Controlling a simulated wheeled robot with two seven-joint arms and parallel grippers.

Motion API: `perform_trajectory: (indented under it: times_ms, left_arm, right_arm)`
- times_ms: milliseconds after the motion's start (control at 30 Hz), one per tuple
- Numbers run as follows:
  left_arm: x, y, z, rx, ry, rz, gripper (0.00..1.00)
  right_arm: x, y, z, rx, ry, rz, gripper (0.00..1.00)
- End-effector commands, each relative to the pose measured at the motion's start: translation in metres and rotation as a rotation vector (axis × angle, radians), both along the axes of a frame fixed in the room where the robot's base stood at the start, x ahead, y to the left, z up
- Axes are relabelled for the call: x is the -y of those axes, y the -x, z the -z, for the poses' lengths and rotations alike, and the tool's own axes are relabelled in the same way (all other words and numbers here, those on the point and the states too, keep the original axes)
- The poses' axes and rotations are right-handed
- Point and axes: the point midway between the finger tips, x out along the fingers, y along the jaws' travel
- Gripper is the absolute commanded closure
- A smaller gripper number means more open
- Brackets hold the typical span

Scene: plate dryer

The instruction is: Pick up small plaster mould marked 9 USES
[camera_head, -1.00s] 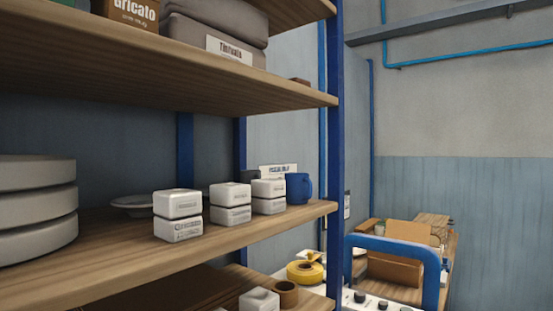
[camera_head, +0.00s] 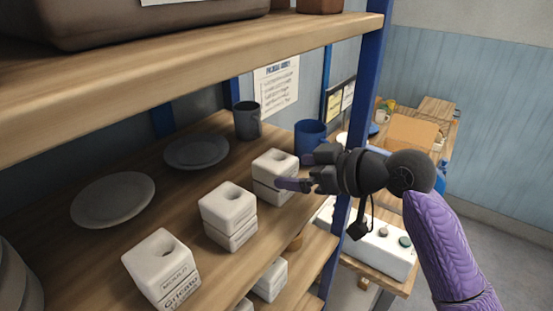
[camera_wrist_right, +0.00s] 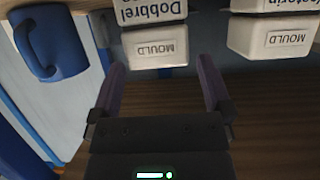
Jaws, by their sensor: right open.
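Three small white plaster moulds, each looking like a two-part block with a hole on top, stand in a row on the middle shelf: left (camera_head: 160,265), middle (camera_head: 228,213) and right (camera_head: 274,172). I cannot read "9 USES" on any of them. My right gripper (camera_head: 294,171) is open and empty at the right mould, its fingers around or just short of it. In the right wrist view, upside down, a mould marked "Dobbrel" and "MOULD" (camera_wrist_right: 155,45) lies ahead between the open fingers (camera_wrist_right: 160,72). Another mould (camera_wrist_right: 285,42) is beside it. My left gripper is not in view.
A blue mug (camera_head: 310,136) stands close behind the right mould, with a grey mug (camera_head: 247,120) farther back. Two plates (camera_head: 112,199) lie behind the moulds. The upper shelf (camera_head: 200,75) overhangs, and a blue post (camera_head: 366,90) stands near my right arm.

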Motion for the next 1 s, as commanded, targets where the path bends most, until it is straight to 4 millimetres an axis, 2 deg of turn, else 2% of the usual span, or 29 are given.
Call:
perform_trajectory:
  times_ms: [167, 267, 533, 900, 967, 1000]
  left_arm:
    - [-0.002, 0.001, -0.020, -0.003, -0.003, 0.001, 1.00]
    - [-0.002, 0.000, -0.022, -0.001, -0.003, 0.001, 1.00]
    - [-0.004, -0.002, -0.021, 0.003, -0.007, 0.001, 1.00]
    - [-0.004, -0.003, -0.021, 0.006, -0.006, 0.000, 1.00]
    - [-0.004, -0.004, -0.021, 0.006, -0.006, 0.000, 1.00]
    - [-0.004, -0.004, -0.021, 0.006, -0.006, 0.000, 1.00]
  right_arm:
    - [-0.027, -0.020, 0.007, -0.006, -0.002, -0.001, 0.00]
    - [-0.038, -0.029, 0.015, -0.004, -0.001, 0.002, 0.00]
    - [-0.041, -0.032, 0.020, -0.001, 0.001, 0.002, 0.02]
    - [-0.041, -0.032, 0.020, -0.002, 0.001, 0.003, 0.80]
    - [-0.041, -0.032, 0.020, -0.002, 0.001, 0.003, 0.92]
    - [-0.041, -0.032, 0.020, -0.001, -0.001, 0.003, 0.92]
